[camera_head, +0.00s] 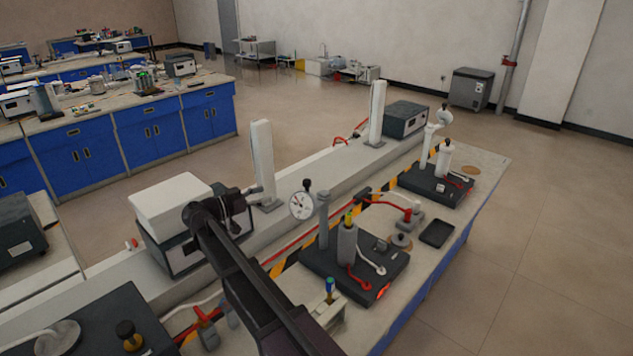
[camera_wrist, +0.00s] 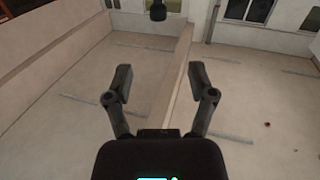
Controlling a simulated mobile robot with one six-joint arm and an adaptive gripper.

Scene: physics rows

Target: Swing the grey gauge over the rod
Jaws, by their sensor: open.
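The grey gauge (camera_head: 302,205) has a round white dial with a black knob on top. In the head view it stands out to the left of a grey post (camera_head: 323,218) on a black base plate (camera_head: 372,284). The rod (camera_head: 347,243) is a thick grey upright cylinder with a yellow-green top, right of the post on the same plate. The gauge is not over the rod. My gripper (camera_head: 252,192) is left of the gauge and apart from it. In the wrist view my gripper (camera_wrist: 159,82) is open, with nothing between its fingers.
A second station with a white post and gauge (camera_head: 437,125) stands farther back. White uprights (camera_head: 263,160) rise from the ledge behind. A white-topped box (camera_head: 178,205) is beside my arm. A red clamp (camera_head: 407,214) and black tray (camera_head: 437,233) lie near the plate.

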